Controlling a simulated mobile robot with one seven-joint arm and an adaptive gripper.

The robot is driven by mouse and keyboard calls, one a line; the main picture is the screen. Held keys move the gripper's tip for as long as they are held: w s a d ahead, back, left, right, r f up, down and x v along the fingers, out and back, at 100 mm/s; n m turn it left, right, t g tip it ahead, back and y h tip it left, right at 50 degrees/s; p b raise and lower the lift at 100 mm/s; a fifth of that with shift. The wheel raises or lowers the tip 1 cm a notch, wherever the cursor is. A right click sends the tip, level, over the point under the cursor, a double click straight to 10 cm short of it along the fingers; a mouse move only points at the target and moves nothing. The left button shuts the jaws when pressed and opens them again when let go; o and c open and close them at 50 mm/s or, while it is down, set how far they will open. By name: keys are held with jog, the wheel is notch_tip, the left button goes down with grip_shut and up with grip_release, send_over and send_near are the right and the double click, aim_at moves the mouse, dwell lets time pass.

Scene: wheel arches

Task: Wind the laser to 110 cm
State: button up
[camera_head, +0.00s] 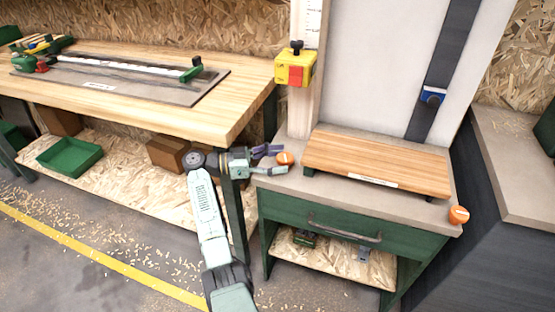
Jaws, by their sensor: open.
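A yellow and red box (294,68) with a black knob on top is mounted on a pale upright post. A white scale strip (312,18) with dark marks runs up the post above it; its numbers are too small to read. A blue block with a dark round knob (432,96) sits on a slanted dark rail (452,45) to the right. I cannot tell for sure which of these is the laser. My gripper (279,161) is open at the cabinet's left edge, well below the yellow box. An orange round piece (284,158) shows at its fingertips; I cannot tell whether they touch.
A wooden board (380,160) lies on the green cabinet (340,228). Another orange round piece (459,214) is at its right corner. A workbench (225,115) stands left, with a green crate (70,156) on its lower shelf. Shavings litter the floor.

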jog(key=shift+a, duration=0.15)
jog(key=s+a, duration=0.1)
jog(key=a, duration=0.6)
jog(key=shift+o, duration=0.2)
jog(key=shift+s+a, duration=0.1)
